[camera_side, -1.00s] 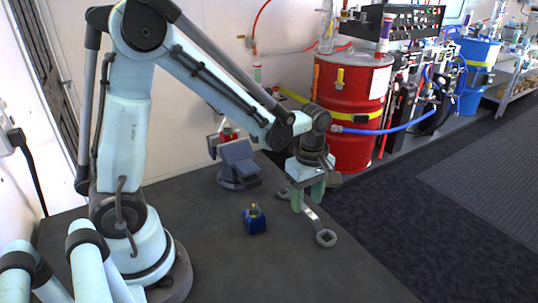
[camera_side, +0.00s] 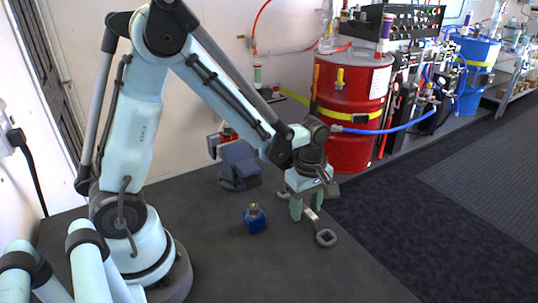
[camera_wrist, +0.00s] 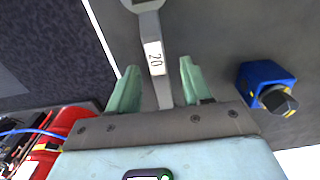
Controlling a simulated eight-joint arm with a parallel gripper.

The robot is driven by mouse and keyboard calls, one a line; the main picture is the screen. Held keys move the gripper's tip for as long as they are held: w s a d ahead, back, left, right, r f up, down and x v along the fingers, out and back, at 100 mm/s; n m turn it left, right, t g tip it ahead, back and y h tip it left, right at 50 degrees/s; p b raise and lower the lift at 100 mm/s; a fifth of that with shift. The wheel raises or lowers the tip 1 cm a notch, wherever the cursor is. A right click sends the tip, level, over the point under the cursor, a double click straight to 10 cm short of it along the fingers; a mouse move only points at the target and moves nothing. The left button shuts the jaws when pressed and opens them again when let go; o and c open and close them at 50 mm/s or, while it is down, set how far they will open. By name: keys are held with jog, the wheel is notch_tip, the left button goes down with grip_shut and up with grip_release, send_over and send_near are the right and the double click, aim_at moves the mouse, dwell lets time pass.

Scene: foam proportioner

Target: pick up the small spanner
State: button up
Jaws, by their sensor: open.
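The small spanner (camera_side: 325,237) is grey, with a ring end toward the front right, and lies on the dark table. In the wrist view my gripper (camera_wrist: 159,68) has one finger on each side of the shaft, with a gap on both sides. Part of the shaft is hidden behind the fingers and gripper body.
A blue block with a dark knob (camera_side: 254,219) stands on the table (camera_side: 270,275) left of the spanner. A grey vise-like fixture (camera_side: 239,165) is behind it. The table's right edge is close to the spanner. A red drum (camera_side: 351,110) stands beyond the table.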

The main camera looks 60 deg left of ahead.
aim_at(306, 213)
jog(key=shift+c, duration=0.3)
grip_shut()
jog(key=shift+r, duration=0.1)
jog(key=shift+r, duration=0.55)
jog(key=r, duration=0.1)
jog(key=d+r, duration=0.1)
jog(key=r, duration=0.2)
jog(key=shift+s+d, duration=0.15)
jog(key=shift+s, duration=0.25)
jog(key=s+d+r, duration=0.5)
jog(key=d+r, duration=0.1)
jog(key=d, duration=0.2)
jog(key=shift+s+d, duration=0.2)
jog(key=shift+d, duration=0.1)
jog(key=shift+r, duration=0.1)
